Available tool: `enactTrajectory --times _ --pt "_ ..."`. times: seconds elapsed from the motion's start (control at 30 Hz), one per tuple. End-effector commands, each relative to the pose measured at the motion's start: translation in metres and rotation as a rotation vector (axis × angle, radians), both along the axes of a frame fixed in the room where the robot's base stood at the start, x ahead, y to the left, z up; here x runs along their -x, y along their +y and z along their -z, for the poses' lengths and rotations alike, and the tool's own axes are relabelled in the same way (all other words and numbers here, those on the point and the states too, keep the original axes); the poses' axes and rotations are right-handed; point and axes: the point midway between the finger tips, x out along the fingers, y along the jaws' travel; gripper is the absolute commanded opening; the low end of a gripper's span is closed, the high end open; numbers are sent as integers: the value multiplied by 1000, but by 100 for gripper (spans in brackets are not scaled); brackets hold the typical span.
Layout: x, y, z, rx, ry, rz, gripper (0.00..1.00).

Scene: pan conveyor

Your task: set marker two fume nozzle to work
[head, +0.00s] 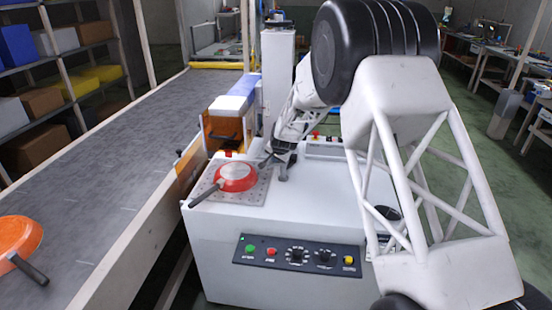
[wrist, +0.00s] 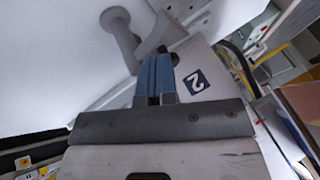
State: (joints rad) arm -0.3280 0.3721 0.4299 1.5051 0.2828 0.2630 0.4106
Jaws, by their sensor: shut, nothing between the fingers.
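My gripper (wrist: 160,58) is shut and empty in the wrist view, its blue fingers side by side. Right beside it is a white part with a dark label reading "2" (wrist: 197,82). A grey fume nozzle (wrist: 122,38) with a round flared end lies just beyond the fingertips; whether they touch it I cannot tell. In the head view my gripper (head: 272,158) is low over the white marker cabinet (head: 310,190), by the grey nozzle (head: 283,170). My wrist partly hides that spot.
A red pan (head: 236,178) sits on a perforated plate (head: 257,192) left of the nozzle. The front panel (head: 298,255) has buttons and knobs. A conveyor (head: 110,165) runs along the left, with an orange pan (head: 18,240) on it. Shelves with boxes stand beyond.

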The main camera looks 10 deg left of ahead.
Motion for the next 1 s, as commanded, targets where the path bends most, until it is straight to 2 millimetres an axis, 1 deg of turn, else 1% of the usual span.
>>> enactTrajectory --times 0.17,0.43,0.5,0.8,1.0 --pt "11 -1 -3 -1 -1 0 0" --pt "37 -3 -8 0 0 0 0" --pt "42 2 -22 -2 -3 -1 0" --pt "65 18 -63 -1 -2 -1 0" --pt "76 25 -83 0 -1 -1 0"
